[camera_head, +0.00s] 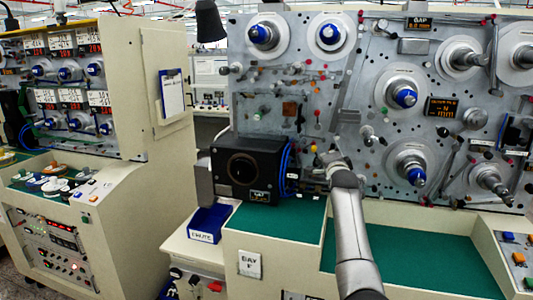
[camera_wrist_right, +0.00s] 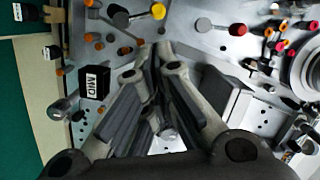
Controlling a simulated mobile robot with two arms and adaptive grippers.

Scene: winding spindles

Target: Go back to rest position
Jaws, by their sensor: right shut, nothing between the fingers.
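My right arm (camera_head: 348,232) reaches up from the bottom of the head view to the grey spindle panel (camera_head: 285,82). My right gripper (camera_head: 328,158) is at the panel's lower part, just right of the black box with a round opening (camera_head: 248,168). In the right wrist view the gripper (camera_wrist_right: 153,58) is shut, its fingertips together with nothing between them. The panel face (camera_wrist_right: 205,22) with its coloured knobs lies behind the fingers. Whether the fingertips touch the panel I cannot tell. My left gripper is not in view.
Blue-capped spindles (camera_head: 404,96) and bare metal spindles (camera_head: 466,58) stick out of the panel. Below it is a green work surface (camera_head: 420,250), mostly clear. A blue bin (camera_head: 208,222) stands left of it. Another machine (camera_head: 70,150) is at the left.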

